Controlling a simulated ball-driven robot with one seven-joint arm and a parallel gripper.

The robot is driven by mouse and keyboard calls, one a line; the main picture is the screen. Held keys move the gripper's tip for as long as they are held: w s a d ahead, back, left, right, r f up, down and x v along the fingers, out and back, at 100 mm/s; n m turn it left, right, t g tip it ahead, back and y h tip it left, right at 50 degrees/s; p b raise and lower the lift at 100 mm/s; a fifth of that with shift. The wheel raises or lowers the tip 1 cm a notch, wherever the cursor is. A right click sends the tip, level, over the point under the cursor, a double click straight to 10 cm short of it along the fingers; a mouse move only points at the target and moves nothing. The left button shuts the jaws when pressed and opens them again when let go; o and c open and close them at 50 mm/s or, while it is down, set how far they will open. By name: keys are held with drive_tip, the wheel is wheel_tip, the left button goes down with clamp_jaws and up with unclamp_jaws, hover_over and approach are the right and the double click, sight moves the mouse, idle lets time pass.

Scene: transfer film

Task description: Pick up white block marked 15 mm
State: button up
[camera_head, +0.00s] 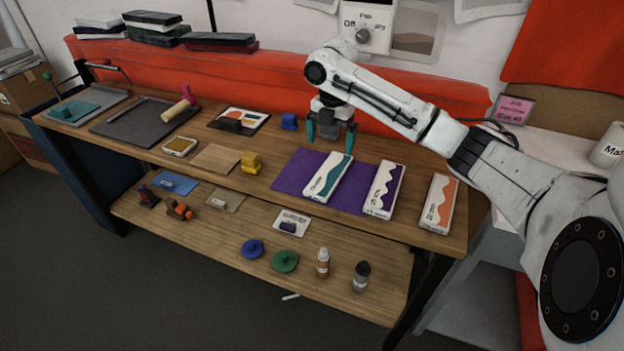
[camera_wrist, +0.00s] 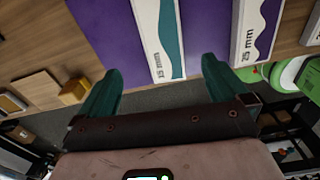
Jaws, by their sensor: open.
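The white block with a teal wave (camera_head: 328,177) lies on a purple sheet on the bench's upper top. In the wrist view this block (camera_wrist: 158,38) lies ahead, between the lines of the two fingers; its small print seems to read 15 mm. My gripper (camera_head: 330,138) has teal fingers, is open and empty, and hangs above and behind the block, apart from it. In the wrist view the gripper (camera_wrist: 160,84) has its fingers spread wider than the block. A white block with a purple wave (camera_head: 384,188) lies to the right, also in the wrist view (camera_wrist: 256,30).
A white block with an orange wave (camera_head: 438,203) lies near the right end. The lower shelf (camera_head: 215,245) holds bottles and discs. A red band runs behind.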

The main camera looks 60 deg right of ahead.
hover_over(330, 173)
drive_tip(key=f, duration=0.5)
drive_tip(key=shift+s, duration=0.3)
drive_tip(key=shift+w+f+p, duration=0.2)
drive_tip(key=shift+f+p, duration=0.15)
drive_tip(key=shift+f, duration=1.05)
drive_tip(key=shift+w+f+p, duration=0.15)
drive_tip(key=shift+f+p, duration=0.2)
drive_tip(key=shift+f, duration=1.05)
drive_tip(key=c, duration=1.1)
drive_tip(key=shift+r, duration=0.1)
